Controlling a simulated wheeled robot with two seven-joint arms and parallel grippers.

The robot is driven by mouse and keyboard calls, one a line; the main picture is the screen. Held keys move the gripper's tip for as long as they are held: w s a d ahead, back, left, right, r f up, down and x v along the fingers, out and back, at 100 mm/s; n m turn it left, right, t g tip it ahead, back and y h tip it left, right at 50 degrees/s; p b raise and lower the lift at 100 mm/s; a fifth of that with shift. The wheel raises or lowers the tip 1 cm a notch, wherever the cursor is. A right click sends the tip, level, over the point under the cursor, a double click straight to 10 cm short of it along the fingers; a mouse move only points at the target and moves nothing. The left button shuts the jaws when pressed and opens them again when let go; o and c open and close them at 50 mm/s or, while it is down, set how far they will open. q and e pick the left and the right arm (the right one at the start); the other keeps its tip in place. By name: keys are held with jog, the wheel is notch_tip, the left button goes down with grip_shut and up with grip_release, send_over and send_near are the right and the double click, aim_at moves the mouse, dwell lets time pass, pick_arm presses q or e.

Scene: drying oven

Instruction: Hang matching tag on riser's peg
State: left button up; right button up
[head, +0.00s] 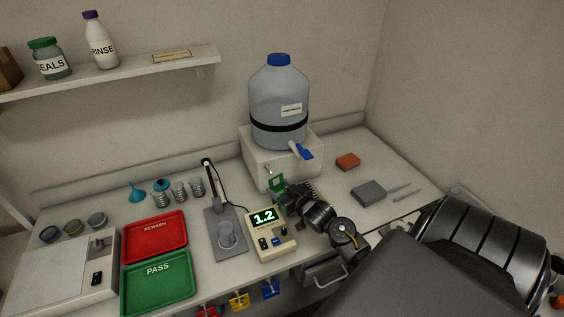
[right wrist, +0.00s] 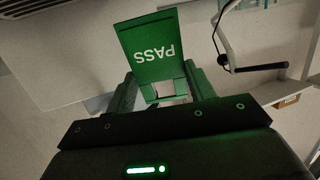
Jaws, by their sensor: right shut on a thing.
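My right gripper (head: 284,192) is shut on a green tag (head: 276,181) and holds it in front of the white riser (head: 258,160). In the right wrist view the green tag (right wrist: 150,50) reads "PASS", upside down, and stands out between the two fingers (right wrist: 165,92). A small peg (head: 268,169) seems to stick out of the riser's front face, just above the tag. I cannot tell whether tag and peg touch. A meter (head: 272,234) reads 1.2. Red (head: 206,310), yellow (head: 239,301) and blue (head: 270,289) tags hang at the bench's front edge. My left gripper is not in view.
A large carboy (head: 278,105) with a blue tap (head: 302,150) stands on the riser. Left of the meter is a probe stand (head: 226,242) with a beaker. Red (head: 155,237) and green (head: 157,283) trays lie further left. A grey block (head: 368,192) lies right.

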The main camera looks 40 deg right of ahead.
jog(key=shift+w+d+b, duration=0.2)
jog(key=shift+w+b, duration=0.15)
jog(key=shift+w, duration=0.15)
jog(key=shift+b+x, duration=0.55)
jog(key=shift+x, duration=0.4)
jog(key=shift+w+d+f+b, duration=0.1)
jog(key=shift+w+d+b, duration=0.25)
jog(key=shift+w+b, duration=0.3)
jog(key=shift+w+d+f+b, duration=0.1)
jog(key=shift+w+d+b, duration=0.35)
jog(key=shift+w, duration=0.3)
jog(key=shift+w+f, duration=0.15)
jog(key=shift+w, duration=0.2)
jog(key=shift+w+d, duration=0.1)
jog(key=shift+f, duration=0.15)
jog(key=o, duration=1)
